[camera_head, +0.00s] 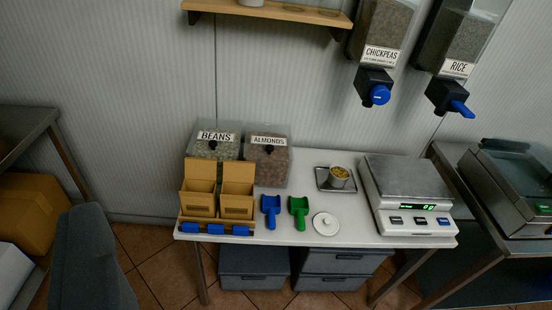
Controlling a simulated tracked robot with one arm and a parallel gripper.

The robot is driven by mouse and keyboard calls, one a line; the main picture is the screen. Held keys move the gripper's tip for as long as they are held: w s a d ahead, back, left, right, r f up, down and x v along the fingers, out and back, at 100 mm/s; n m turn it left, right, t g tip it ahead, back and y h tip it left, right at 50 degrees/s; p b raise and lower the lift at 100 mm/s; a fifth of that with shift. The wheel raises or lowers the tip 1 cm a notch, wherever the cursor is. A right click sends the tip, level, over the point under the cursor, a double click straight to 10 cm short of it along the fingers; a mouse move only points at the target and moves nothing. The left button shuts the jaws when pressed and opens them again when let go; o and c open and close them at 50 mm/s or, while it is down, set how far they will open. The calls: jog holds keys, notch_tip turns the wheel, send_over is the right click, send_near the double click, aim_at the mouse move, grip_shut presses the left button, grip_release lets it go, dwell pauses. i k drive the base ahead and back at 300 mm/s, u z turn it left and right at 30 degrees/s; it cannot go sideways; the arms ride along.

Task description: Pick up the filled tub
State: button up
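The filled tub (340,178) is a small round tub with yellowish-brown contents showing at its open top. It stands upright on a small dark metal tray (324,184) towards the back of the white table (295,232), left of the scale. A round white lid (325,226) with a small knob lies on the table in front of it, apart from the tub. My gripper is not in view, so its opening and its distance to the tub do not show.
A scale (408,181) with a lit green display stands close right of the tray. Blue (271,209) and green (299,211) scoops, cardboard boxes (237,203) and bins of beans (212,149) and almonds (268,162) fill the left. Chickpea (380,45) and rice (459,50) dispensers hang above.

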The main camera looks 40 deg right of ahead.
aim_at(339, 175)
jog(key=u, duration=0.2)
jog(key=i, duration=1.35)
jog(key=z, duration=0.8)
jog(key=i, duration=0.65)
jog(key=z, duration=0.45)
jog(key=k, duration=0.85)
jog(key=z, duration=0.2)
jog(key=i, duration=0.85)
jog(key=u, duration=0.1)
